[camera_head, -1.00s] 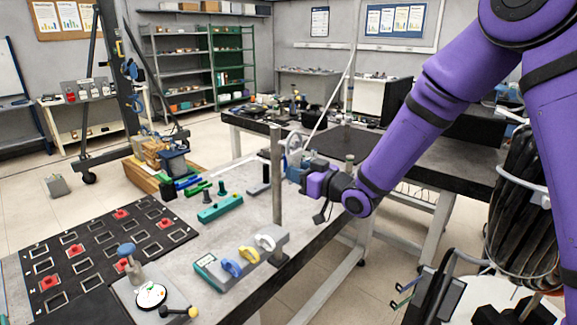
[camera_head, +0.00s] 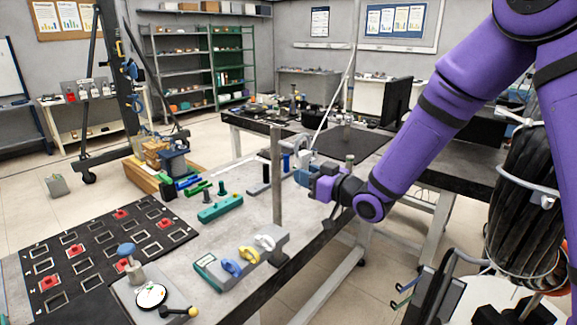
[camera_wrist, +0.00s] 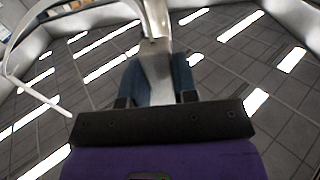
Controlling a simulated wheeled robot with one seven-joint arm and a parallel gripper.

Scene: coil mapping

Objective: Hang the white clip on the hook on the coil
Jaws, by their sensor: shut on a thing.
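My gripper (camera_head: 303,177) is above the right edge of the near bench in the head view, shut on a pale, loop-shaped piece. In the wrist view this white clip (camera_wrist: 156,66) stands between the blue fingers, with its thin curved loop reaching up and to the left. The coil (camera_head: 513,190) is a dark, upright bundle at the right of the head view, well apart from my gripper. A pale band runs around the coil. I cannot clearly make out the hook on it.
A metal post (camera_head: 277,178) rises from the bench left of my gripper. A grey block (camera_head: 278,240) with coloured handles stands by the post's foot. A black slotted board (camera_head: 110,250) lies at left. Open floor lies between the bench and the coil.

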